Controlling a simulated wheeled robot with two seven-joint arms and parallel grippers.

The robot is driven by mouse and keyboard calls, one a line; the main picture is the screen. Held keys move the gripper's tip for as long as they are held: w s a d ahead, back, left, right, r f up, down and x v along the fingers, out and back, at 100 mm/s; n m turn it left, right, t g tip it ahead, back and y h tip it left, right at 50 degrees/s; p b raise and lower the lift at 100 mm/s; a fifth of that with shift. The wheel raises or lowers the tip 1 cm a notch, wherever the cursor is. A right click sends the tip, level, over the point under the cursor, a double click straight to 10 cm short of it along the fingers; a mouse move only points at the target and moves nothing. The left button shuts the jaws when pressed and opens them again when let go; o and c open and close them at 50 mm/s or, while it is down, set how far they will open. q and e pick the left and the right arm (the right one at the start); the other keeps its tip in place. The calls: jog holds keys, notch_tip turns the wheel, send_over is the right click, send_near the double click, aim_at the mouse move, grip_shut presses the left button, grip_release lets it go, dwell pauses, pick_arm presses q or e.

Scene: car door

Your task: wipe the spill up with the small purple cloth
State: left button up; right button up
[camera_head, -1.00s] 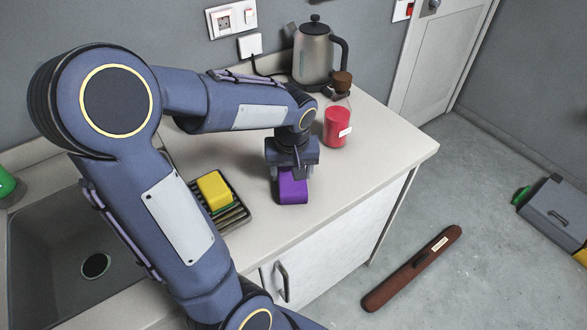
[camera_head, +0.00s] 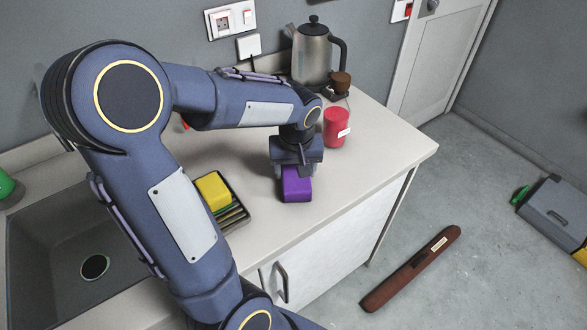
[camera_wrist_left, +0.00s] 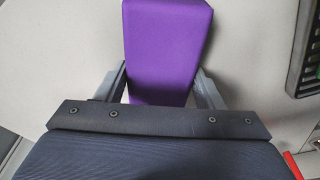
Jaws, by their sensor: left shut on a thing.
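The small purple cloth (camera_head: 297,187) is a folded, block-like pad on the light countertop, near its front edge. My left gripper (camera_head: 296,170) is above it, pointing down, with its fingers closed on the cloth's two sides. In the left wrist view the purple cloth (camera_wrist_left: 165,50) sits between the two fingers (camera_wrist_left: 162,88). I cannot tell whether the cloth touches the counter. No spill shows in either view; my arm and the cloth may hide it. My right gripper is not in view.
A red canister (camera_head: 336,127) stands just behind and right of the gripper. A kettle (camera_head: 313,55) and a brown cup (camera_head: 340,83) stand further back. A yellow sponge (camera_head: 212,190) lies on a dark rack (camera_head: 236,216) to the left, beside the sink (camera_head: 50,250). The counter to the right is clear.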

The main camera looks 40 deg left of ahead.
pick_arm(q)
jog(key=shift+w+d, duration=0.1)
jog(key=shift+w, duration=0.2)
jog(key=shift+s+a, duration=0.25)
jog(key=shift+s, duration=0.7)
dwell(0.4)
jog(key=shift+w+d, duration=0.25)
jog(key=shift+w, duration=0.7)
dwell(0.4)
jog(key=shift+s+a, duration=0.3)
jog(key=shift+s, duration=0.65)
dwell(0.3)
jog(key=shift+w+d, duration=0.3)
jog(key=shift+w, duration=0.65)
dwell(0.4)
jog(key=shift+s+a, duration=0.3)
jog(key=shift+s, duration=0.65)
jog(key=shift+r, duration=0.1)
jog(key=shift+r+p, duration=2.55)
jog(key=shift+r, duration=0.85)
